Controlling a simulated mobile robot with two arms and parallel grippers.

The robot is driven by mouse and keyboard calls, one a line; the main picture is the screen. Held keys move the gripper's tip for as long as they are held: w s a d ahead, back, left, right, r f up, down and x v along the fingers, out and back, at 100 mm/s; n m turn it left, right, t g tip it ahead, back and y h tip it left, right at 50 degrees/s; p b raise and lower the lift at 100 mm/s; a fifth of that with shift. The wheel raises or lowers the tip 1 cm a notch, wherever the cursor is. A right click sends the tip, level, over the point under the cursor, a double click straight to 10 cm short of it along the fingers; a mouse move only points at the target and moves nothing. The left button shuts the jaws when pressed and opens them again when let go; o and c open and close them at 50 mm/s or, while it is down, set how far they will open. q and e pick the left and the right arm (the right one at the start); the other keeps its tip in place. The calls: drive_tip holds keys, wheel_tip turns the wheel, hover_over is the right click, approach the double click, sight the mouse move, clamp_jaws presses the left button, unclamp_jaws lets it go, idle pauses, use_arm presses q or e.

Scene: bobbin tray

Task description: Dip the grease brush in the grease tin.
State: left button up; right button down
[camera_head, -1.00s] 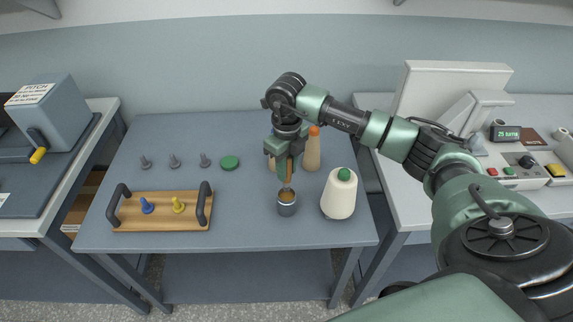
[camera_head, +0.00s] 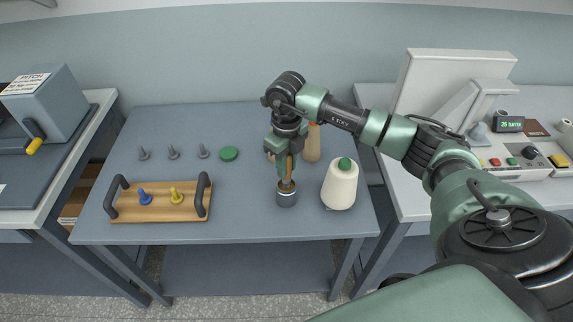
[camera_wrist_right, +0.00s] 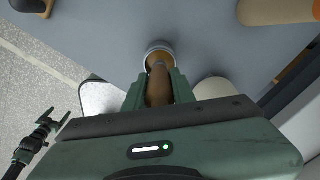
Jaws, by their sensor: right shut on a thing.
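My right gripper (camera_head: 285,166) is shut on the wooden handle of the grease brush (camera_head: 290,164), above the grease tin. The brush points down, and its lower end is at or inside the mouth of the grey metal grease tin (camera_head: 287,198), which stands upright on the table. In the right wrist view the brush handle (camera_wrist_right: 158,85) runs between the fingers toward the round tin (camera_wrist_right: 160,46), which has brown grease inside. The bristles are hidden.
A cream thread cone (camera_head: 340,188) with a green top stands right of the tin. A wooden bottle-like object (camera_head: 312,145) is behind.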

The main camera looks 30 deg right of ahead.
drive_tip(key=shift+f+b, duration=0.5)
drive_tip(key=shift+f, duration=0.05)
idle(1.5)
drive_tip(key=shift+r+p, duration=2.2)
drive_tip(key=shift+r, duration=1.4)
drive_tip(key=shift+a, duration=0.1)
